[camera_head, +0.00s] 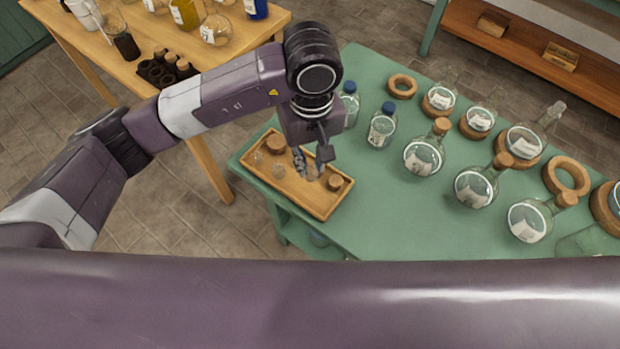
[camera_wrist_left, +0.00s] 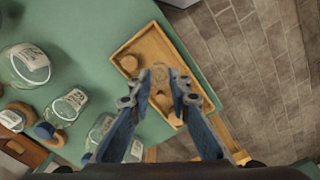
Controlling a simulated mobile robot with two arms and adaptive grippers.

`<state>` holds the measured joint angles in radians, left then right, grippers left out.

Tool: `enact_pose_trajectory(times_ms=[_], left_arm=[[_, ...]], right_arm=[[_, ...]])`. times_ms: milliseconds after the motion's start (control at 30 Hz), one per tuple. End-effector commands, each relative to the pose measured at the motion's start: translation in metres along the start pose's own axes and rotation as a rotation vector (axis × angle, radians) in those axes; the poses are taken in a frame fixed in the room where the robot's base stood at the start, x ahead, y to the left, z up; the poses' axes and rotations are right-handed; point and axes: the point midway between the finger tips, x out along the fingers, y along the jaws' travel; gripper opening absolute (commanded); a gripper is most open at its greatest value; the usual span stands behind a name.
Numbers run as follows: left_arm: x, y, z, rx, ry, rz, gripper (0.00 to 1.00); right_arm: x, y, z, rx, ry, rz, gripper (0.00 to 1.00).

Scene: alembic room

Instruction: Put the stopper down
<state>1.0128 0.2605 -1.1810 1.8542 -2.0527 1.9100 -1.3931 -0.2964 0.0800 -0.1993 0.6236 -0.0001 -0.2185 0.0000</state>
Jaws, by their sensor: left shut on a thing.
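My left gripper (camera_head: 313,174) is low over a shallow wooden tray (camera_head: 305,208) at the near left corner of the green table. Its fingers (camera_wrist_left: 160,80) are shut on a small stopper, which is mostly hidden between the fingertips; its material is hard to make out. I cannot tell whether the stopper touches the tray floor. In the tray, a cork (camera_head: 276,143) lies at the far left end and another cork (camera_head: 335,183) lies right of the fingers. Two small clear glass pieces (camera_head: 278,171) lie left of the fingers. My right gripper is not in view.
Bottles with blue caps (camera_head: 382,126) stand just right of the tray. Several round corked flasks (camera_head: 424,154) and cork rings (camera_head: 402,87) fill the green table (camera_head: 385,220) further right. A wooden table (camera_head: 110,60) with glassware stands at the upper left.

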Motion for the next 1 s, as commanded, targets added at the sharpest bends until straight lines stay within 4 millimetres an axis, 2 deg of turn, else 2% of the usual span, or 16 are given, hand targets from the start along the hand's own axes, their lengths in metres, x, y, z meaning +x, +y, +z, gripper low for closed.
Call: enact_pose_trajectory(times_ms=[100,200,367,600,700,1000], left_arm=[[0.027,-0.001,0.001,-0.002,-0.005,-0.003,0.0],[0.043,-0.001,0.001,0.001,-0.002,-0.002,0.0],[0.056,0.0,0.001,0.001,-0.001,0.0,0.0],[0.09,0.0,0.001,-0.001,-0.002,-0.001,0.0],[0.096,0.0,0.0,0.001,0.0,0.0,0.0],[0.099,0.0,0.0,0.002,0.001,0.001,0.0]], right_arm=[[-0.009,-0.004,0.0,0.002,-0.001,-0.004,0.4],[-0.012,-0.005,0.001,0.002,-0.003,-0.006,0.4],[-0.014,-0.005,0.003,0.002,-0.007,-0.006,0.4],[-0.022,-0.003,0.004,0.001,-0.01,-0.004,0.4],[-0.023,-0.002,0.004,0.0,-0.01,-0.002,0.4],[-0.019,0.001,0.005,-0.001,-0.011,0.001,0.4]])
